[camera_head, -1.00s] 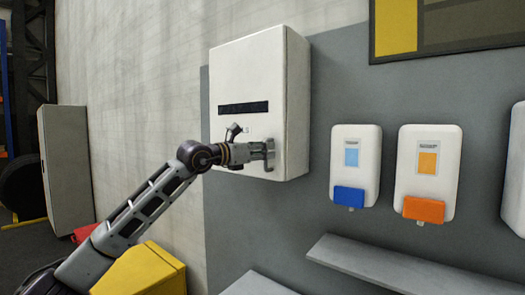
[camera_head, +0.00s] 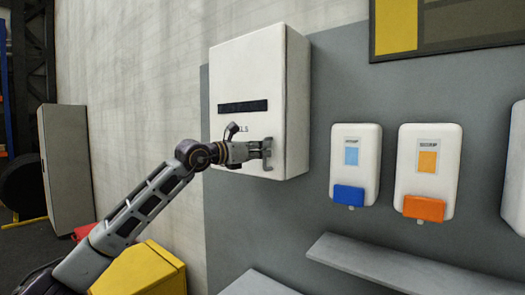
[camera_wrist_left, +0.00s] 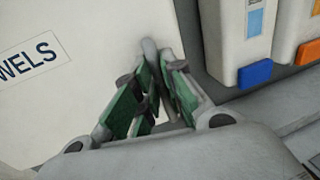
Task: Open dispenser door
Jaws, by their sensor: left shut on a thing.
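The dispenser (camera_head: 245,75) is a white box on the wall with a dark slot across its front, and its door looks closed. My left gripper (camera_head: 267,153) is at the lower right of the dispenser's front. In the left wrist view, the green-padded fingers of my left gripper (camera_wrist_left: 155,88) are shut on a small grey handle (camera_wrist_left: 149,48) on the white door (camera_wrist_left: 90,85). Most of the handle is hidden between the fingers. My right gripper is not in view.
A soap dispenser with a blue lever (camera_head: 349,196) and one with an orange lever (camera_head: 424,209) hang to the right. A grey shelf (camera_head: 400,272) juts out below them. A yellow box (camera_head: 150,270) stands at lower left.

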